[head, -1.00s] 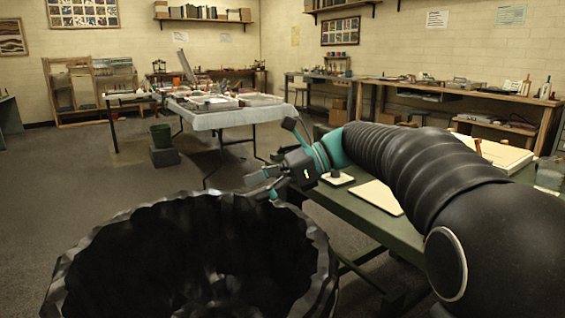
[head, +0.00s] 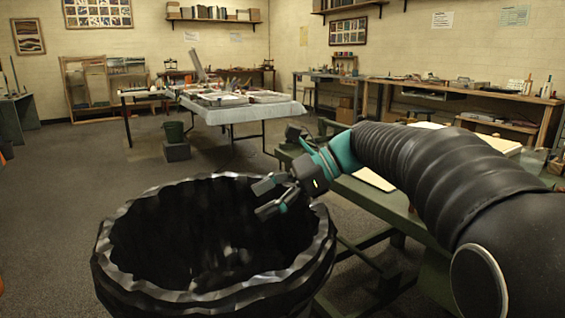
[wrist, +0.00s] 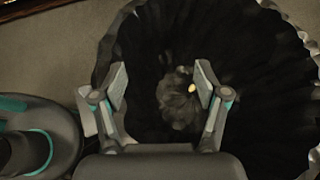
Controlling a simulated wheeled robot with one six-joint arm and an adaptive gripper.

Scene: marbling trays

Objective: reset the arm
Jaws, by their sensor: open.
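My gripper (head: 268,197) is at the end of my black sleeved arm, over the right part of the rim of a large black bin (head: 110,262). It is open, with nothing between its fingers. In the wrist view my gripper (wrist: 162,88) has its two fingers spread apart over the bin's dark inside (wrist: 250,60). A small yellowish thing (wrist: 192,88) shows deep in the bin; I cannot tell what it is.
A green table (head: 345,188) with a pale board (head: 374,179) stands right of the bin, partly hidden by my arm. A white-covered table (head: 235,114) with trays stands farther back. Open floor (head: 60,190) lies to the left.

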